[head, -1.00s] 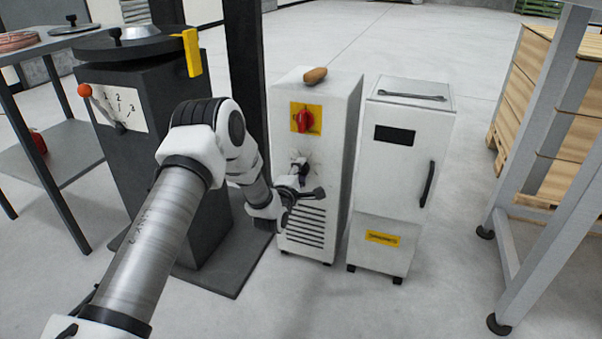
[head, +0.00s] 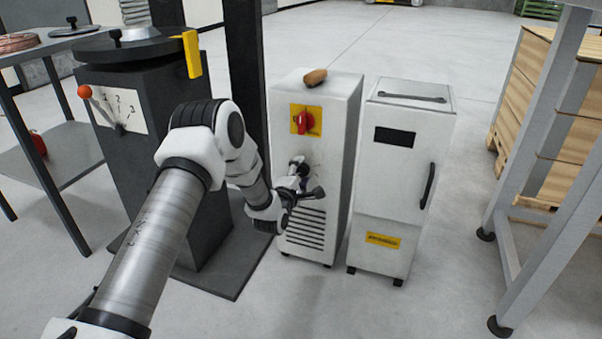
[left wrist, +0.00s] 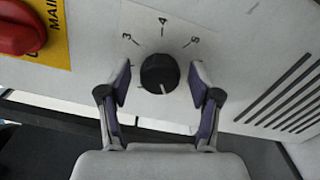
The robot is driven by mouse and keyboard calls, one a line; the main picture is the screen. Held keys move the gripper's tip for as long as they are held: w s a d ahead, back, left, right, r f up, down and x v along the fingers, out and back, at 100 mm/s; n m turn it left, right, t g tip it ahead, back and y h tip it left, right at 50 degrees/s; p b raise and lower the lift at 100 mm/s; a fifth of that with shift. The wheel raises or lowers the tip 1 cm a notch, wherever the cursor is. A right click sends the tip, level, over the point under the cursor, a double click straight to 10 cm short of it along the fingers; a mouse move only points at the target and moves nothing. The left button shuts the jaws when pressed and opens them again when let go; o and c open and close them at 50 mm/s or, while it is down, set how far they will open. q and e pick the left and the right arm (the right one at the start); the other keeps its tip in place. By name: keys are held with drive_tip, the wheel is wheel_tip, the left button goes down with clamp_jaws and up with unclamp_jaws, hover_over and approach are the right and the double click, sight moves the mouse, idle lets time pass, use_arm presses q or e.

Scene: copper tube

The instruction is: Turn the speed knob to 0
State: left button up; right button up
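The speed knob (left wrist: 159,73) is round and black on a pale dial plate, seen in the left wrist view. The numbers 3, 4 and 5 show above it; a small white mark on the knob points down in the picture. My left gripper (left wrist: 160,86) is open, one finger on each side of the knob, with a gap on both sides. In the head view the left gripper (head: 305,180) is at the front of the white cabinet (head: 335,130) and hides the knob. The 0 mark cannot be made out. My right gripper is not in view.
A red main switch (head: 305,122) on a yellow plate sits above the knob. A wooden-handled brush (head: 315,76) lies on the cabinet top. A second white cabinet (head: 400,180) stands to the right, and a dark machine with a lever (head: 102,106) stands to the left.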

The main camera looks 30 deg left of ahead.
use_arm(q)
drive_tip(key=shift+s, duration=0.1)
drive_tip(key=v, duration=1.1)
drive_tip(key=shift+s, duration=0.4)
